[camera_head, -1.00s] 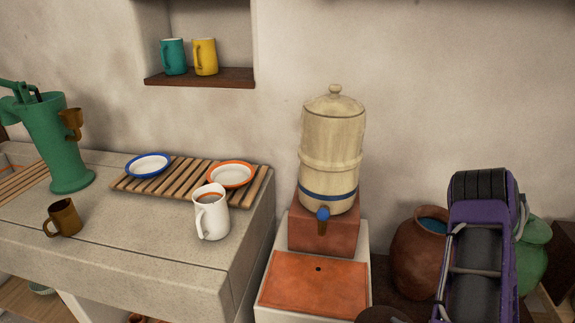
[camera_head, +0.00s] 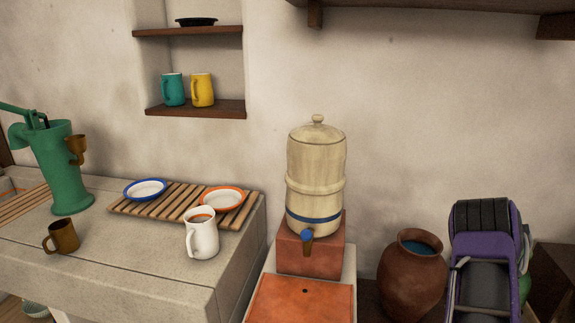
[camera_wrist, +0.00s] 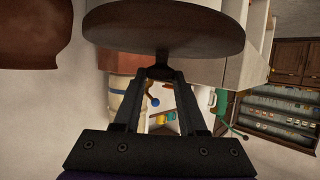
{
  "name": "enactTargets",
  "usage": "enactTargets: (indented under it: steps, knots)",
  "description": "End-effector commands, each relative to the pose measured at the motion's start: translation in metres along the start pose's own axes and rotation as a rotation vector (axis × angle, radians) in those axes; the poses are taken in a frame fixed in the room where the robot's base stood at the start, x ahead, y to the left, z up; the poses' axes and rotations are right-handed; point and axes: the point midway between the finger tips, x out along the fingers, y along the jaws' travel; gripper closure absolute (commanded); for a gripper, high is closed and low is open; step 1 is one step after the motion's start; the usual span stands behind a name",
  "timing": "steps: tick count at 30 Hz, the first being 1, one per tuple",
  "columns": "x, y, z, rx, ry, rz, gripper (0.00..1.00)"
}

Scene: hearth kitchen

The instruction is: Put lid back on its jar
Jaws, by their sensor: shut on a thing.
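My gripper (camera_wrist: 161,72) is shut on the knob of a round dark brown lid (camera_wrist: 165,28), seen in the wrist view. The lid's flat disc spreads beyond my fingertips, clear of any jar as far as this view shows. A reddish-brown clay jar (camera_head: 412,285) stands right of the water filter in the head view, its mouth open with blue inside. Part of a reddish-brown rounded body (camera_wrist: 32,35), likely this jar, shows at the wrist view's upper left. In the head view my arm covers the lower right, and my gripper and the lid are out of sight.
A cream water filter (camera_head: 316,175) with a lid of its own stands on a red block (camera_head: 310,252) left of the jar. A green jar (camera_head: 525,282) is mostly hidden behind my arm. The stone counter (camera_head: 120,272) holds a white jug (camera_head: 202,235) and a brown mug (camera_head: 62,237).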

Motion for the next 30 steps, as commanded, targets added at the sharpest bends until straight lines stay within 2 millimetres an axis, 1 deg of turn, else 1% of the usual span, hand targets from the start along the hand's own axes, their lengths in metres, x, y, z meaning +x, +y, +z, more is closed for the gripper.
enactTargets:
  steps: [1,5,8,11,12,14,15,18,21,25,30]
  knots:
    - [0.007,0.004,-0.007,0.002,0.005,0.014,1.0]
    - [0.029,0.016,-0.025,0.024,0.006,0.065,1.0]
    - [0.048,0.025,-0.045,0.045,0.008,0.117,1.0]
    - [0.068,0.032,-0.07,0.073,0.009,0.182,1.0]
    - [0.076,0.034,-0.081,0.084,0.009,0.21,1.0]
    - [0.088,0.036,-0.098,0.103,0.009,0.253,1.0]
    - [0.096,0.035,-0.11,0.115,0.009,0.281,1.0]
    - [0.11,0.03,-0.135,0.144,0.006,0.344,1.0]
    - [0.121,0.022,-0.158,0.166,0.005,0.398,1.0]
    - [0.129,0.009,-0.178,0.187,0.003,0.45,1.0]
    - [0.134,-0.003,-0.193,0.203,0.001,0.489,1.0]
